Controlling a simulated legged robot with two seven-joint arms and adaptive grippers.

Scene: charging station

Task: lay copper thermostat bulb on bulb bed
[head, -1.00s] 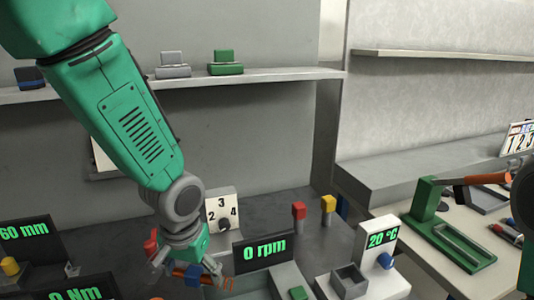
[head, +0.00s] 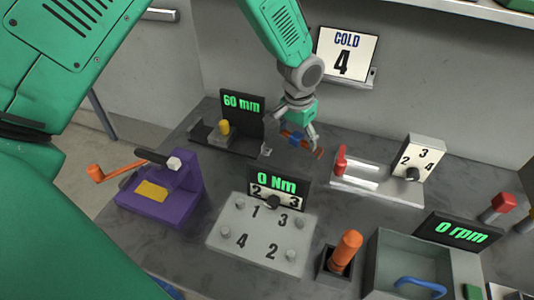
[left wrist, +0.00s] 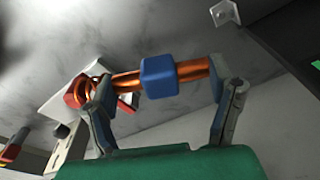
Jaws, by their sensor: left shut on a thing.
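My left gripper (head: 297,140) is shut on the copper thermostat bulb (head: 317,152), an orange-brown rod with a blue block around its middle. It holds the bulb above the dark bench, left of the red-levered fixture. In the left wrist view, the gripper (left wrist: 160,80) spans the bulb (left wrist: 192,70) with a finger near each end, the blue block between them and a copper coil at the left end. I cannot tell which fixture is the bulb bed. My right gripper is not in view.
A fixture with a red lever (head: 340,160) and dial stands right of the gripper. The 60 mm display (head: 242,105) is to its left. Nearer are the 0 Nm plate (head: 225,240), a purple press (head: 185,205) and an orange-handled tool (head: 346,248). A "COLD 4" sign (head: 346,55) hangs behind.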

